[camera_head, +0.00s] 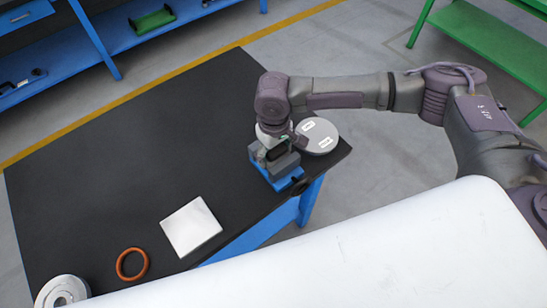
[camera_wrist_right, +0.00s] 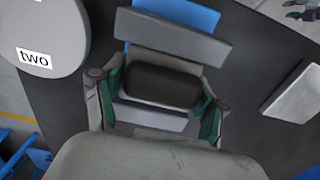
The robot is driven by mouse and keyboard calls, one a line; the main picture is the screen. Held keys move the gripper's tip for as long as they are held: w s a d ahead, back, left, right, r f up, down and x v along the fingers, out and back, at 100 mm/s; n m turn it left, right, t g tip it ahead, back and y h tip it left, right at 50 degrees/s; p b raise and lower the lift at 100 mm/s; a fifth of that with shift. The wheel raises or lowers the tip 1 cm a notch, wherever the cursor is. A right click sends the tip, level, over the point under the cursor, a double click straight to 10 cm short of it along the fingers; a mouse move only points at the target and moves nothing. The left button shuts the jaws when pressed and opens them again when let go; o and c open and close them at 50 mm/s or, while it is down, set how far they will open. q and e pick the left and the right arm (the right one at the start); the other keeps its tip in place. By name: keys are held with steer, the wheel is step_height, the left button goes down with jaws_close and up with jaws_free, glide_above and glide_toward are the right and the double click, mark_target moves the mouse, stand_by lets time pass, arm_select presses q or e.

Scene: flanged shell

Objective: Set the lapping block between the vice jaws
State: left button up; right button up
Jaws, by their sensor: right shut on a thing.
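The lapping block (camera_wrist_right: 163,86) is a dark, rounded-edge block in the right wrist view. My right gripper (camera_wrist_right: 160,97) is shut on it, with a green-padded finger at each end. The vice has a blue base (camera_head: 284,181) and grey jaws; its far jaw (camera_wrist_right: 170,37) and near jaw (camera_wrist_right: 150,115) show on either side of the block in the wrist view. The block appears over or in the gap between them; I cannot tell how deep it sits. In the head view my right gripper (camera_head: 275,145) is directly over the vice and partly hides it. My left gripper is out of view.
A grey disc (camera_head: 318,137) with white labels lies close beside the vice, at the black table's (camera_head: 130,150) right corner. A white plate (camera_head: 190,227), an orange ring (camera_head: 132,264) and a metal flanged part (camera_head: 62,291) lie nearer the front. The table's middle is clear.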

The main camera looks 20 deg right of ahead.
steer(key=shift+w+f, duration=0.25)
steer(key=shift+f, duration=0.15)
steer(key=shift+r, duration=0.25)
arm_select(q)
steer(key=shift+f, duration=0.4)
arm_select(e)
steer(key=o, duration=1.6)
steer(key=shift+a, duration=0.1)
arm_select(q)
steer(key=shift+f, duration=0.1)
arm_select(e)
step_height(320, 180, up, 12)
steer(key=shift+s+r, duration=0.1)
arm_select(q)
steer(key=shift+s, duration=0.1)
